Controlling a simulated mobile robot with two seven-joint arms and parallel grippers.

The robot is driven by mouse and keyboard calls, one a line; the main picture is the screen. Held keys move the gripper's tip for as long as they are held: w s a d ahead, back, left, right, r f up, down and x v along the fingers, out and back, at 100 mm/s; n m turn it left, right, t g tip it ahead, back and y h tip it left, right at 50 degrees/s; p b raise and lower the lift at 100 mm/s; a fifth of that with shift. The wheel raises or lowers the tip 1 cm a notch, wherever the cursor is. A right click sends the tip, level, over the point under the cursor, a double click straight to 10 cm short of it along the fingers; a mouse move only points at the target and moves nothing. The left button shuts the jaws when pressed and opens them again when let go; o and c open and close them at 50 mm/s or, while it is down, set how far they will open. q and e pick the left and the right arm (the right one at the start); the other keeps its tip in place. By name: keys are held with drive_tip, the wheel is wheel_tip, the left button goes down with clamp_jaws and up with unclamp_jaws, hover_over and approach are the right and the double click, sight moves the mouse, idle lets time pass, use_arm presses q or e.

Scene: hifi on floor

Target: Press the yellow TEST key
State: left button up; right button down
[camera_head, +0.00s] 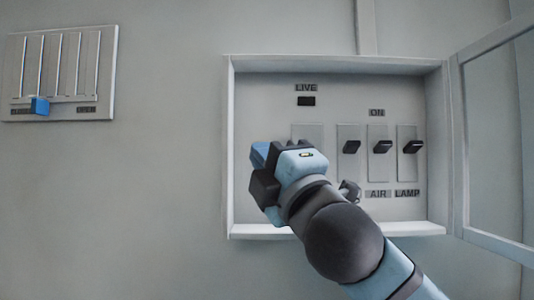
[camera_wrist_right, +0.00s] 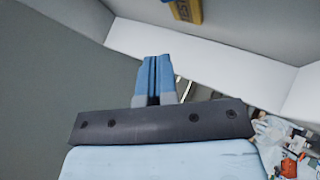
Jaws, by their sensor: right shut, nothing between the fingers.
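The yellow TEST key (camera_wrist_right: 194,11) shows at the top edge of the right wrist view, partly cut off, with dark lettering on it. In the head view it is not visible; my right arm and gripper cover the lower left part of the box. My right gripper (camera_head: 260,153) is in front of the box's left side. In the right wrist view its blue fingers (camera_wrist_right: 157,62) are shut together and empty. Their tips lie below and left of the key in the picture, with a visible gap. My left gripper is in neither view.
The open wall box (camera_head: 337,232) has a raised rim and holds several black switches (camera_head: 382,147) under LIVE and ON labels. Its glazed door (camera_head: 457,150) stands open at the right. A slider panel (camera_head: 110,70) with a blue knob (camera_head: 40,106) hangs at the left.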

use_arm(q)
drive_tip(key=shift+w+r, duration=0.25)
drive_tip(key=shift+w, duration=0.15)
use_arm(e)
drive_tip(key=shift+s, duration=1.3)
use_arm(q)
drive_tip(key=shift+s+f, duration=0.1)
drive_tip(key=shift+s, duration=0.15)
